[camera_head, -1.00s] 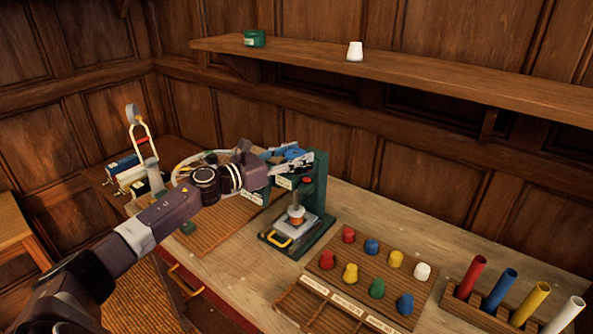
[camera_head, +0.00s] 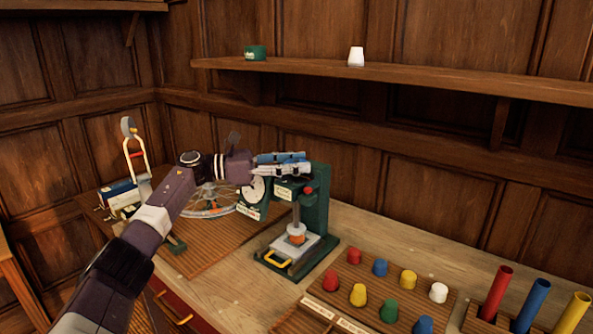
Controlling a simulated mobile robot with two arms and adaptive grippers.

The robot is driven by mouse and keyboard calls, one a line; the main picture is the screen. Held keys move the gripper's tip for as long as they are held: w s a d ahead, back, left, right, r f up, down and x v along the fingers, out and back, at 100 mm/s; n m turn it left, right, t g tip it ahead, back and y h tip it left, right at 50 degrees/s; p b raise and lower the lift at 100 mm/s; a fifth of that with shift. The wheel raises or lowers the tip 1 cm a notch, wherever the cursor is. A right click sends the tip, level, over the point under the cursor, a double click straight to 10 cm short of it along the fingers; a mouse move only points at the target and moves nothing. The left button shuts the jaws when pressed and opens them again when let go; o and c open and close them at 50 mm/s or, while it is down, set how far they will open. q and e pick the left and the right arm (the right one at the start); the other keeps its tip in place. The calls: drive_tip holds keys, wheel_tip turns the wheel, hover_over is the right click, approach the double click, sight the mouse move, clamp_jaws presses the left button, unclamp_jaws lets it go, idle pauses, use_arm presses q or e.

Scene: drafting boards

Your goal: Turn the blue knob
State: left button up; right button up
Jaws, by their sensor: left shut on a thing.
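A green press (camera_head: 318,205) stands on the wooden bench, with a blue knob (camera_head: 280,158) at the top of its head. My left gripper (camera_head: 300,164) reaches in from the left at the press head and is shut on the blue knob. The fingers hide part of the knob. A round white dial (camera_head: 255,189) shows on the press just below my gripper. My right gripper is not in view.
A board with several coloured pegs (camera_head: 380,268) lies right of the press, with upright coloured tubes (camera_head: 536,302) beyond. A spoked wheel (camera_head: 208,203) stands left, behind my arm. A shelf (camera_head: 420,81) runs above the bench.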

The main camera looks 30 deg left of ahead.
use_arm(q)
drive_tip(key=shift+r, duration=0.25)
idle(0.4)
drive_tip(key=o, duration=1.2)
drive_tip(key=shift+c, duration=0.2)
drive_tip(key=shift+o, duration=0.2)
drive_tip(key=shift+f, duration=0.1)
drive_tip(key=shift+s+a, duration=0.1)
drive_tip(key=shift+a, duration=0.05)
drive_tip(key=v, duration=1.1)
drive_tip(key=shift+s+a, duration=0.2)
drive_tip(key=shift+a, duration=0.2)
